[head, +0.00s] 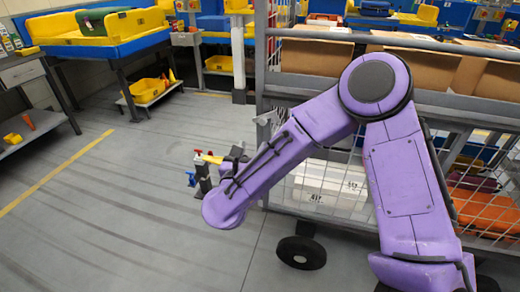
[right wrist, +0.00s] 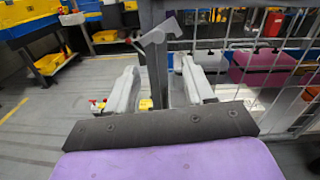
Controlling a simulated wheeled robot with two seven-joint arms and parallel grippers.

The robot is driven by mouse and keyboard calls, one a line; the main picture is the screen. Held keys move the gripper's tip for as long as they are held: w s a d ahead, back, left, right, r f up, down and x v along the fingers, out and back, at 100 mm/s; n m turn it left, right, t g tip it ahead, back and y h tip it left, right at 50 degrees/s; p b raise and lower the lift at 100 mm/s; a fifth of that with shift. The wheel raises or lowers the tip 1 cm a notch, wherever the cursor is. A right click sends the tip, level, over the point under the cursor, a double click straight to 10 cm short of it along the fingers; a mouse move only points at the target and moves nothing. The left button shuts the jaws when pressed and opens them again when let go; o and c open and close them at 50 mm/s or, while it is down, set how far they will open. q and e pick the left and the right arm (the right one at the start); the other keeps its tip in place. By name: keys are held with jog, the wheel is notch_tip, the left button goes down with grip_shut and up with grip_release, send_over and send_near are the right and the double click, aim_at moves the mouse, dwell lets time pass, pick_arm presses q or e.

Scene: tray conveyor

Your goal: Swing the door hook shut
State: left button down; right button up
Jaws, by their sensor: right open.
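The door hook (right wrist: 154,40) is a grey metal piece with a notched, bent top on an upright bar. In the right wrist view it stands in the middle, between the two pale fingers of my right gripper (right wrist: 156,66). The fingers are open, one on each side of the bar, with gaps visible; I cannot tell whether either touches it. In the head view, my purple right arm reaches down and left in front of the wire cage cart (head: 262,60), and hides much of the gripper. My left gripper is not in view.
Cardboard boxes (head: 420,68) sit on the cart's upper shelf, with a white box (head: 325,195) lower down. A dark caster (head: 301,252) stands on the floor. Yellow bins (head: 105,27) on a table are at the far left. The grey floor (head: 110,215) is open at the left.

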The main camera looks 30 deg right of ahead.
aim_at(262, 124)
jog(key=shift+m, duration=0.9)
jog(key=p+x, duration=0.1)
jog(key=x, duration=1)
jog(key=shift+w+d+p, duration=0.1)
jog(key=shift+w+p, duration=0.25)
jog(key=shift+w, duration=0.15)
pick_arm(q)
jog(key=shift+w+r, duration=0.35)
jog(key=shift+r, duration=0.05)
pick_arm(e)
jog(key=shift+r, duration=0.1)
grip_shut()
